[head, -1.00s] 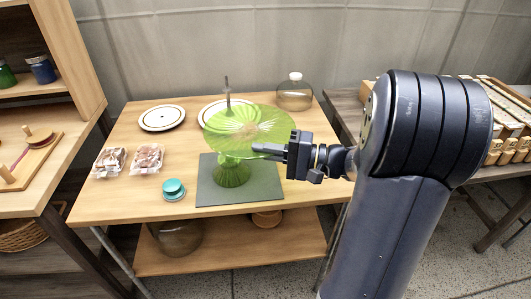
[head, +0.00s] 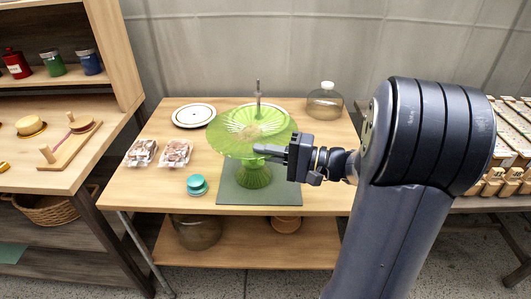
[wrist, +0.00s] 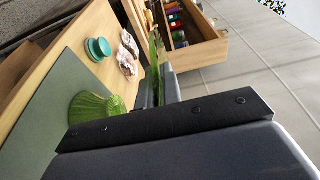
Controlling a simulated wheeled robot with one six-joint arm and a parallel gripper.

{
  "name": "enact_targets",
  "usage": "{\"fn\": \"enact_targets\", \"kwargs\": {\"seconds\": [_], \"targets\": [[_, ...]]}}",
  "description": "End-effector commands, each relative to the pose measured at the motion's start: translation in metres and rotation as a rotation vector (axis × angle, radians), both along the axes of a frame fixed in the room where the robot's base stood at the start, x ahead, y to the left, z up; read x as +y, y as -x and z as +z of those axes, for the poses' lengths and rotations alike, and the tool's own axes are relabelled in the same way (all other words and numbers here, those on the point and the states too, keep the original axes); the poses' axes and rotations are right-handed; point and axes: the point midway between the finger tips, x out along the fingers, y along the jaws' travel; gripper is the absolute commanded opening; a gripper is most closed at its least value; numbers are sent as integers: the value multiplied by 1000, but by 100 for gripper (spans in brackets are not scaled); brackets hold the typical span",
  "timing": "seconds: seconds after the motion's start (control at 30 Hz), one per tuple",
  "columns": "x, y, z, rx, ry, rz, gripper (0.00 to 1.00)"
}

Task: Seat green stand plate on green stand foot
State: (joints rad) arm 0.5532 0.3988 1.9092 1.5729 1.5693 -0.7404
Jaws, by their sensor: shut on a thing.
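The green stand plate (head: 238,128) is a translucent, ribbed disc in the head view. My gripper (head: 266,151) is shut on its right, near edge and holds it above the table. The green stand foot (head: 256,177) stands upright on a dark grey mat, below the plate in the picture. The plate hides the foot's top, so I cannot tell whether they touch. In the wrist view the plate (wrist: 154,55) shows nearly edge-on between the fingers, and the flared foot (wrist: 92,108) is partly hidden by my gripper.
The grey mat (head: 283,194) lies on the wooden table. A teal round item (head: 197,185) and two clear packs (head: 175,153) are to the left. A white plate (head: 194,116) and a glass jar (head: 325,103) stand at the back. A thin post (head: 258,92) rises behind the green plate.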

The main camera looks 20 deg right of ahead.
Motion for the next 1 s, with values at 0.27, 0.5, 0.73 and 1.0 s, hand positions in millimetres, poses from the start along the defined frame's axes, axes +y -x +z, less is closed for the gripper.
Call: {"fn": "enact_targets", "kwargs": {"seconds": [0.27, 0.5, 0.73, 1.0], "targets": [[0, 0, -25, -3, -1, 0, 0], [0, 0, -48, -3, -1, 0, 0], [0, 0, -58, -3, -1, 0, 0], [0, 0, -57, -3, -1, 0, 0]]}}
